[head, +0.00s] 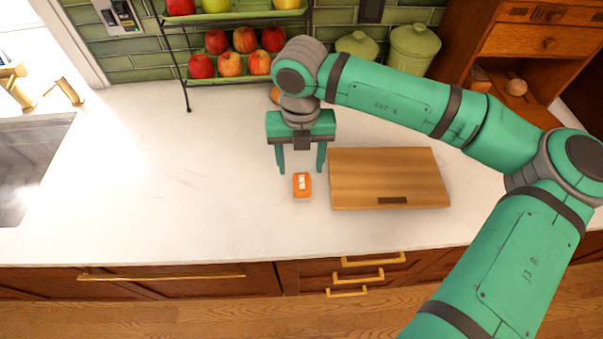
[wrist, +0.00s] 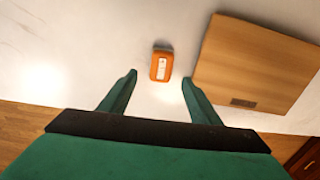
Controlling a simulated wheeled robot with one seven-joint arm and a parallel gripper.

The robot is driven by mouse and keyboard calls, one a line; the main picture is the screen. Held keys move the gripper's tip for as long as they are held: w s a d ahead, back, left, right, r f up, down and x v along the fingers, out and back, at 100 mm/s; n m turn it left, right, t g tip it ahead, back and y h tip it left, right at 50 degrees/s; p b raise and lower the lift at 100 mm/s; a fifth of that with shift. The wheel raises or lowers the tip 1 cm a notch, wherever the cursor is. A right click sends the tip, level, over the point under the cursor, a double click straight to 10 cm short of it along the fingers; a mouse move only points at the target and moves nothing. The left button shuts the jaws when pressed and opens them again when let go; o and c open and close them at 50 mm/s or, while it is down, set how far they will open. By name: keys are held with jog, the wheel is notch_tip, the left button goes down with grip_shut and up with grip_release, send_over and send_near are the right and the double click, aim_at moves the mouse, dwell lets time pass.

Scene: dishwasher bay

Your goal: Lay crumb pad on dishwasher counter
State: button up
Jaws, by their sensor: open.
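The crumb pad, which I take to be the small orange block with a white label (head: 302,185), lies on the white counter (head: 190,190). It also shows in the wrist view (wrist: 161,66), ahead of my fingertips and roughly centred between them. My gripper (head: 301,172) is open and empty. In the head view its two green fingers point down just behind the block. The block appears apart from both fingers. I cannot tell the exact height of the fingertips above the counter.
A wooden cutting board (head: 388,170) lies close to the right of the orange block. A fruit rack (head: 188,84) with apples and green canisters (head: 413,50) stand at the back. A sink (head: 35,160) is at the left. The counter between sink and block is clear.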

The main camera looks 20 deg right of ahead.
notch_tip(320, 180, up, 4)
jog(key=shift+d+f, duration=0.15)
jog(key=shift+f, duration=0.05)
jog(key=shift+w, duration=0.15)
dwell(0.4)
